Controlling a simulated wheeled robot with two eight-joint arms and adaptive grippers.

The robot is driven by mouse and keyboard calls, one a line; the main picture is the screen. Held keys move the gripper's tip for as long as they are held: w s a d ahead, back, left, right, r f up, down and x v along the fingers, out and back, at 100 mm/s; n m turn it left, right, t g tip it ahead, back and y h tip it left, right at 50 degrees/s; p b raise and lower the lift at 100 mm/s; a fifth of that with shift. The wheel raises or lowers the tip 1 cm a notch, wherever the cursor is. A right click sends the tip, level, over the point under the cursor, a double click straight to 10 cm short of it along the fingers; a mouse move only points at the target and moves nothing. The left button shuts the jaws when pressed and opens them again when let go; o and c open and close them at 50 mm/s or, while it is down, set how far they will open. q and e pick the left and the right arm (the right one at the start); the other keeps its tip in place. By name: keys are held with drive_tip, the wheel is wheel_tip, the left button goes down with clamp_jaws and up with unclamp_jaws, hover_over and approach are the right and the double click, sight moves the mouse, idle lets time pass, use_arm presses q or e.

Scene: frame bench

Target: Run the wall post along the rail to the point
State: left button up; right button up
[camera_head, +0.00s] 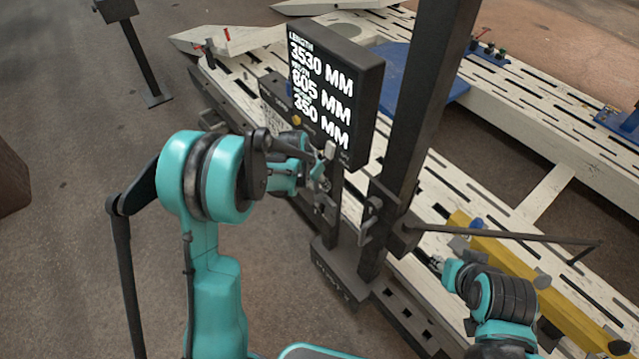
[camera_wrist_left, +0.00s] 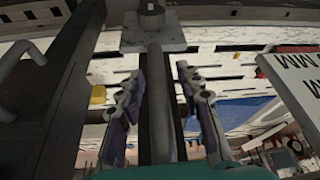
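The wall post (camera_head: 425,110) is a tall dark upright on a carriage (camera_head: 345,270) at the near side of the bench. A short upright bar (camera_head: 333,205) stands on the same carriage, left of the post. My left gripper (camera_head: 322,172) is at this bar's upper part. In the left wrist view its fingers (camera_wrist_left: 162,105) are spread on either side of a dark bar (camera_wrist_left: 160,110), with a visible gap at the right finger. My right gripper (camera_head: 436,264) is low, right of the post near the bench edge; its finger opening is too small to tell.
A display (camera_head: 335,90) reads LENGTH 3530 MM, with 805 MM and 350 MM below. A thin dark arm (camera_head: 510,235) reaches right from the post over the slotted white bench (camera_head: 520,130). A yellow beam (camera_head: 530,275) lies beneath it. A dark stand (camera_head: 135,50) is at the upper left.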

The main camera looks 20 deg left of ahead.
use_arm(q)
drive_tip(key=shift+f, duration=0.15)
clamp_jaws()
drive_tip(key=shift+w+a, duration=0.1)
idle(0.3)
